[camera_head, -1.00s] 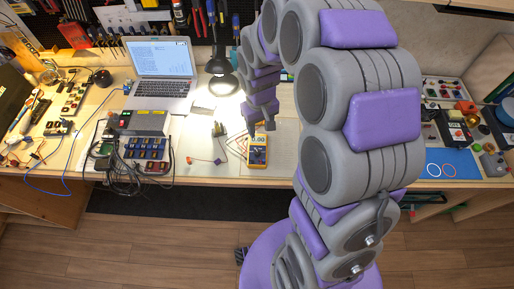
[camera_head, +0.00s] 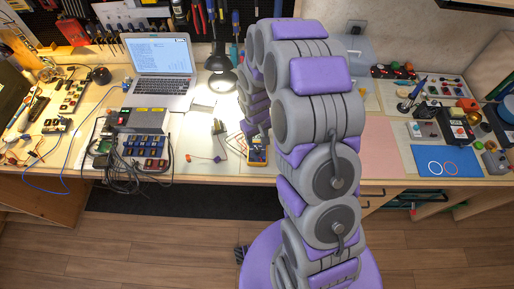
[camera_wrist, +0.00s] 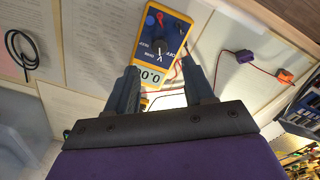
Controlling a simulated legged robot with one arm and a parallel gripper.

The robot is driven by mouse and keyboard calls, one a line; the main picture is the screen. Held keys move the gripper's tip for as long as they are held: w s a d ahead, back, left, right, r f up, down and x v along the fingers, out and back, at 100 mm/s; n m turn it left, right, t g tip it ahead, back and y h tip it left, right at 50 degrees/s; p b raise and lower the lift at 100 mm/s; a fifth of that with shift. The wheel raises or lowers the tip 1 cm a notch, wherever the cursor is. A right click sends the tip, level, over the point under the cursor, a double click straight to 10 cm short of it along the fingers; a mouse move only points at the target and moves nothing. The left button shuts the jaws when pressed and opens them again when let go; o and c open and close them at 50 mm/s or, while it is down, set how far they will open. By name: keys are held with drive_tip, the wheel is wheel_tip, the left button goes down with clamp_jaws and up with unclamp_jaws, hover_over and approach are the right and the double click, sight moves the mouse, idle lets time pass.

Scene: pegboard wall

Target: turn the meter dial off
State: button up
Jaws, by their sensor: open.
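The yellow and blue meter (camera_head: 257,156) lies on the workbench with red leads beside it. In the wrist view, the meter (camera_wrist: 150,45) appears upside down, its display reading about 0.00. Its dark round dial (camera_wrist: 161,58) sits mid-face among printed labels, with OFF to the right. The exact pointer direction is hard to tell. My gripper (camera_wrist: 160,67) is open, one finger on each side of the meter's lower half in the picture. I cannot tell whether the fingers touch it. In the head view, my gripper (camera_head: 256,134) is just behind and above the meter, partly hidden by my arm.
A lit lamp (camera_head: 220,75) and an open laptop (camera_head: 162,70) stand behind to the left. A purple connector (camera_wrist: 245,52) and an orange one (camera_wrist: 286,75) lie beside the meter. The pink mat (camera_head: 380,150) is clear.

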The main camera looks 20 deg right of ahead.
sight(257, 149)
wheel_tip(257, 149, down, 7)
drive_tip(key=shift+d+f+b, duration=0.1)
drive_tip(key=shift+f+b, duration=0.05)
drive_tip(key=shift+b, duration=0.35)
clamp_jaws()
